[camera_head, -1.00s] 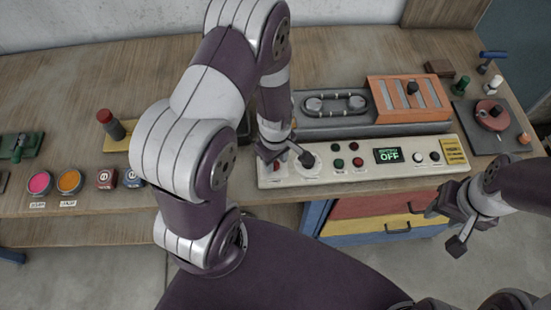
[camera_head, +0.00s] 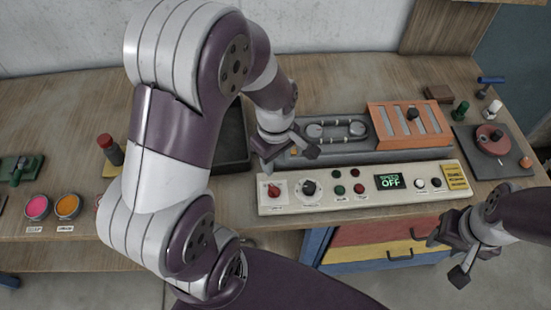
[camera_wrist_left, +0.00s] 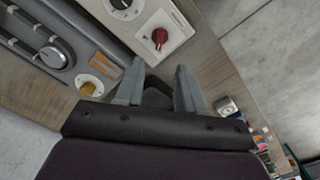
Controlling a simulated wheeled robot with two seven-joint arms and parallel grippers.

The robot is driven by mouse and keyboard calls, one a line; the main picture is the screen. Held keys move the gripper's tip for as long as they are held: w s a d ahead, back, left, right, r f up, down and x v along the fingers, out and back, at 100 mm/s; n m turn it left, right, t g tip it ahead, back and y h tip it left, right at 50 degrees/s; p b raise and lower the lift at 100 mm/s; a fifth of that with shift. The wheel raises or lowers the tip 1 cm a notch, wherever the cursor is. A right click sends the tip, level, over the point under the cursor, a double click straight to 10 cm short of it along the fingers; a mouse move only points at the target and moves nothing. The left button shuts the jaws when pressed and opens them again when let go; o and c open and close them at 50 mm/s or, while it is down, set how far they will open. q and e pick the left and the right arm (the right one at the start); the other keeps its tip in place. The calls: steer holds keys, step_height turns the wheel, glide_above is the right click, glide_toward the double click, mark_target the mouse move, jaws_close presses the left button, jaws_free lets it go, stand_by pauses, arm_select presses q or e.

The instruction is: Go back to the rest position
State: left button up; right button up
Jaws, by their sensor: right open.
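The white control panel (camera_head: 340,200) lies along the front edge of the bench. It has a red knob (camera_head: 274,191), a black knob (camera_head: 309,188), several buttons and a green-lit display (camera_head: 389,182) that reads OFF. My left gripper (camera_head: 289,158) is above the panel's left end, clear of the knobs. In the left wrist view its fingers (camera_wrist_left: 159,84) are apart with nothing between them, and the red knob (camera_wrist_left: 159,37) shows beyond them. My right gripper (camera_head: 448,257) is open and empty in front of the bench, below the panel's right end.
Behind the panel is a grey unit with a belt loop (camera_head: 338,131) and an orange slotted box (camera_head: 408,123). A dark plate with a red disc (camera_head: 491,138) is at the right. Paint pots (camera_head: 67,206) stand at the left. Drawers (camera_head: 385,237) are under the bench.

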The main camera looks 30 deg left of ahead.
stand_by(0.4)
arm_select(q)
steer(key=s+r+m, duration=0.1)
steer(key=m, duration=0.3)
steer(key=s+d+r+m+t, duration=0.1)
steer(key=m, duration=0.4)
steer(key=s+d+r+m, duration=0.1)
steer(key=s+m, duration=0.1)
steer(key=m, duration=0.2)
steer(key=shift+r+m, duration=0.15)
steer(key=shift+m, duration=0.15)
steer(key=shift+c, duration=0.2)
